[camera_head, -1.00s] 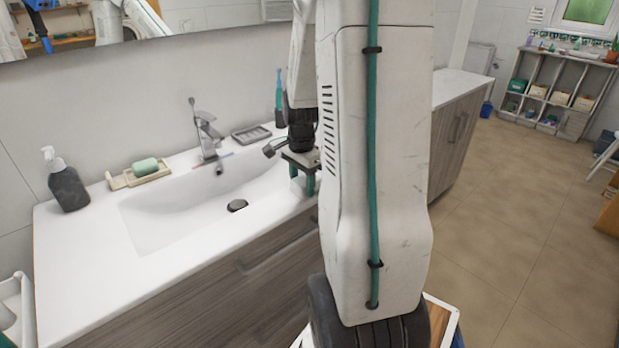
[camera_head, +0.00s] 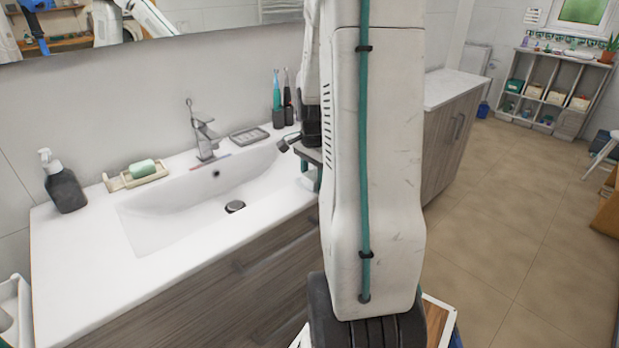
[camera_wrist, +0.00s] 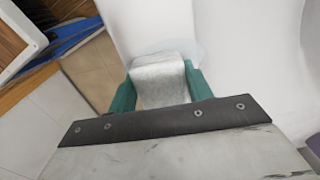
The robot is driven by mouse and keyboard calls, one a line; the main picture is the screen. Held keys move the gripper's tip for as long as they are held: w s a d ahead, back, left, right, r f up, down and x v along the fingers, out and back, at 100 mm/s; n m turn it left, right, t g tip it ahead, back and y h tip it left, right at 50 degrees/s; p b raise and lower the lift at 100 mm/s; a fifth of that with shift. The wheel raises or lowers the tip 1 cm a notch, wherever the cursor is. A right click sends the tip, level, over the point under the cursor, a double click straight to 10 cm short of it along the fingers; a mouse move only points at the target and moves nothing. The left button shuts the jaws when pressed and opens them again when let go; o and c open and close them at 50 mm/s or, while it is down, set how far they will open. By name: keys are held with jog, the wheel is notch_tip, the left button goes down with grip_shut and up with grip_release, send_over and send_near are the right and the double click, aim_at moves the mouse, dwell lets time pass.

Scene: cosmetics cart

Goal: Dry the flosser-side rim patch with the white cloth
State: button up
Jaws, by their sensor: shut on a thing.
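In the wrist view my gripper (camera_wrist: 157,86) has its two teal fingers shut on the folded white cloth (camera_wrist: 160,72). The cloth is over the white sink rim, and contact with it is hard to tell. In the head view my gripper (camera_head: 311,169) is at the basin's right end, partly hidden behind my arm. A teal-handled device (camera_head: 277,98) and a dark one (camera_head: 288,98) stand upright behind it; which is the flosser is unclear.
The sink basin (camera_head: 180,212) lies left of my gripper, with the faucet (camera_head: 205,138) behind it. A grey soap tray (camera_head: 249,135), green soap (camera_head: 142,168) on a holder and a dark pump bottle (camera_head: 64,185) stand along the back. The front right counter is hidden by my arm.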

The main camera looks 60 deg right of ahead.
jog(key=shift+s+d+r, duration=0.1)
jog(key=shift+s+d, duration=0.1)
jog(key=shift+d, duration=0.55)
jog(key=shift+s+d+f, duration=0.1)
jog(key=shift+s+d, duration=0.05)
jog(key=shift+d, duration=0.55)
jog(key=shift+s+d+r, duration=0.1)
jog(key=shift+s+d, duration=0.1)
jog(key=shift+d, duration=0.55)
jog(key=shift+r, duration=3.5)
jog(key=shift+w+a, duration=0.1)
jog(key=shift+w, duration=0.05)
